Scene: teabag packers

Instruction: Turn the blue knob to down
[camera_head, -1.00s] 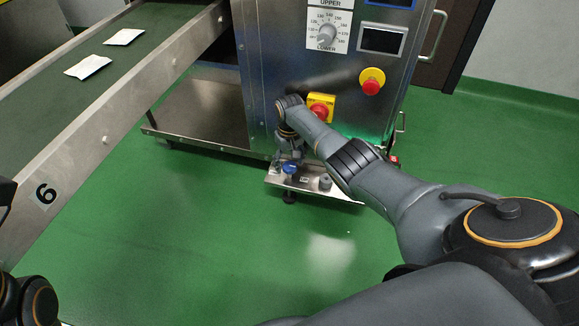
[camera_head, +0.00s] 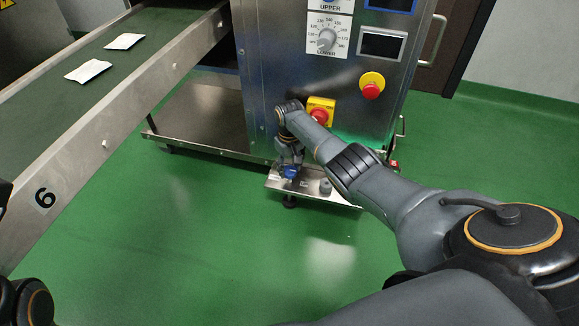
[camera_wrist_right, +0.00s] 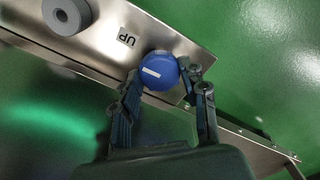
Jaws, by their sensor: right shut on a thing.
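The blue knob (camera_head: 290,172) sits on a low metal shelf panel (camera_head: 335,196) at the machine's foot. In the right wrist view the knob (camera_wrist_right: 158,71) is round with a short white line on its face. The line lies nearly level in that picture. A label reading "UP" (camera_wrist_right: 127,37) is up and left of it. My right gripper (camera_wrist_right: 162,75) is shut on the knob, one finger on each side. In the head view the gripper (camera_head: 290,165) comes down over the knob and partly hides it. My left gripper is not in view.
A grey knob (camera_head: 325,187) stands beside the blue one on the panel. Above are a red emergency button (camera_head: 372,90) and a red switch on a yellow plate (camera_head: 321,108), close to my forearm. A conveyor (camera_head: 130,100) with two white packets is at left. Green floor is clear in front.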

